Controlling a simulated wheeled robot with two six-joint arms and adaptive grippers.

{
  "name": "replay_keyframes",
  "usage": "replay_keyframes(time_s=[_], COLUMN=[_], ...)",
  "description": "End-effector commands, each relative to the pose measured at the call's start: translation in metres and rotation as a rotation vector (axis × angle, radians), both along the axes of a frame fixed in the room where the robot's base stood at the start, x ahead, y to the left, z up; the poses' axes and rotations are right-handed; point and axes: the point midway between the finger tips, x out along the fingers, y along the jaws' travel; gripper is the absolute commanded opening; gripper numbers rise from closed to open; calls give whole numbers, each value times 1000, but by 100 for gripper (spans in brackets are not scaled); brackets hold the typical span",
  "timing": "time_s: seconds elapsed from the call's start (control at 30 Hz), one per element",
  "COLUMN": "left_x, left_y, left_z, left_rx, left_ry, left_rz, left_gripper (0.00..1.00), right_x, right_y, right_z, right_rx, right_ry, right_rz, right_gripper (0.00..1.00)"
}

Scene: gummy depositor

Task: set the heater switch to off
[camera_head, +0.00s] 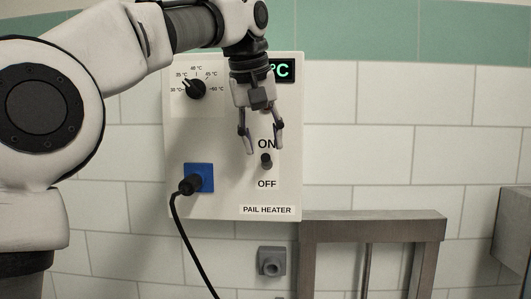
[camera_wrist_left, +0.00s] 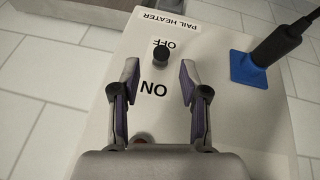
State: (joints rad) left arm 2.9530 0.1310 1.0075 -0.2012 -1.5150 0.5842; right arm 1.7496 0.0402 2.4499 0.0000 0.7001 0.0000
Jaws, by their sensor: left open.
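The white pail heater panel (camera_head: 225,130) is on the tiled wall. Its small black heater switch (camera_head: 266,161) sits between the ON and OFF labels. The switch also shows in the left wrist view (camera_wrist_left: 160,55), just beyond the fingertips. My right gripper is not in view.
A black dial (camera_head: 195,90) with temperature marks is at the panel's upper left. A black plug (camera_head: 190,185) with a hanging cable sits in a blue socket (camera_head: 207,172). A green display (camera_head: 283,70) is partly hidden by my arm. A metal frame (camera_head: 375,228) stands lower right.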

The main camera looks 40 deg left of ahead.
Motion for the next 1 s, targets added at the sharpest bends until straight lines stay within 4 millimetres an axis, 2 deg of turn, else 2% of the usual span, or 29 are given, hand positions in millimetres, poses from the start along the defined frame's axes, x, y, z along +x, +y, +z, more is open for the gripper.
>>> replay_keyframes(time_s=[0.03, 0.2, 0.43, 0.47, 0.5, 0.57, 0.83, 1.0], left_x=[3, 12, 13, 13, 13, 13, 13, 12], left_y=[1, 3, 3, 3, 3, 3, 3, 2], left_z=[-8, -26, -29, -29, -29, -28, -29, -33], left_rx=[-1, 1, 1, 1, 1, 1, 1, 11], left_ry=[3, 2, 1, 1, 1, 1, -1, -17], left_rz=[-1, 0, -1, -1, -1, -1, -1, 0], left_gripper=[44, 44, 44, 37, 23, 2, 0, 0], right_x=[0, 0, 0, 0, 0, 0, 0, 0], right_y=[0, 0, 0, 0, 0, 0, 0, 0], right_z=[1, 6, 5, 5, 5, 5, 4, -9], right_rx=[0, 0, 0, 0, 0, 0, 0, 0], right_ry=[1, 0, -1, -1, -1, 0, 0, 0], right_rz=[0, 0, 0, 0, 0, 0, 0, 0], right_gripper=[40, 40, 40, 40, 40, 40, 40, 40])
